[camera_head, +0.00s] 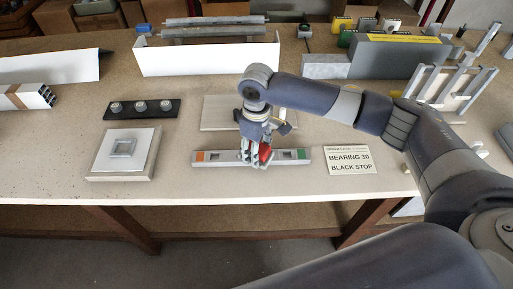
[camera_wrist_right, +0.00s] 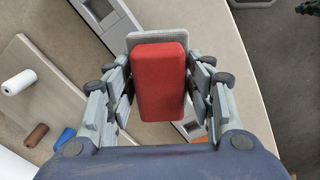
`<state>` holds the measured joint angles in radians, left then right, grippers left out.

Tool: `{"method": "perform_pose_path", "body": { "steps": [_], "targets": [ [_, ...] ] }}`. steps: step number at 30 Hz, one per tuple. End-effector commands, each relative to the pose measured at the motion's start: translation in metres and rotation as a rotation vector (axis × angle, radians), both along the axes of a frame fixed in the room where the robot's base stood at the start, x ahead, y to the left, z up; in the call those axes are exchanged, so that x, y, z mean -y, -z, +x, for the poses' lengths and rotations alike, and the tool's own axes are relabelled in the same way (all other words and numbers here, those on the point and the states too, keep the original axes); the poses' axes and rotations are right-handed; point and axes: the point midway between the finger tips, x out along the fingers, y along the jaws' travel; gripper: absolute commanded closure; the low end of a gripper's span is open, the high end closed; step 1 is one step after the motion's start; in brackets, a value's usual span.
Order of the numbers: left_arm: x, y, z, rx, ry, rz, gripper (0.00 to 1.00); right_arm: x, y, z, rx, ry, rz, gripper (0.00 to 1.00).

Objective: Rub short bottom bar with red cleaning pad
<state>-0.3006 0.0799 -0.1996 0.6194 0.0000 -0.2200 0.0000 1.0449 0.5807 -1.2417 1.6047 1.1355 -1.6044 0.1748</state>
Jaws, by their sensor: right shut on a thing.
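The short bottom bar (camera_head: 220,157) is a grey strip lying near the table's front edge, with an orange mark at its left end and a green mark at its right end. My right gripper (camera_head: 257,155) is over its middle, shut on the red cleaning pad (camera_head: 265,152). In the right wrist view the red pad (camera_wrist_right: 160,80), with a grey layer at its edge, sits between the fingers of the right gripper (camera_wrist_right: 160,90). The bar (camera_wrist_right: 105,18) runs diagonally beneath it, partly hidden. I cannot tell whether the pad touches the bar. My left gripper is not in view.
A flat board (camera_head: 213,112) lies behind the bar. A sign card (camera_head: 349,160) lies to the right. A square frame on a block (camera_head: 122,150) and a black strip with several knobs (camera_head: 142,108) are left. Bare table lies between the bar and the front edge.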

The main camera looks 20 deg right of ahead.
Motion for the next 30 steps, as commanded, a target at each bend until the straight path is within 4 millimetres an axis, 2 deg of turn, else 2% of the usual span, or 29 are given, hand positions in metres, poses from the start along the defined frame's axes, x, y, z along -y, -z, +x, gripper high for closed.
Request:
{"method": "perform_pose_path", "body": {
  "steps": [30],
  "targets": [
    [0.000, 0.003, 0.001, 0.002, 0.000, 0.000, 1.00, 0.000, 0.020, 0.000, 0.000, 0.000, 0.000, 0.70]
  ]
}}
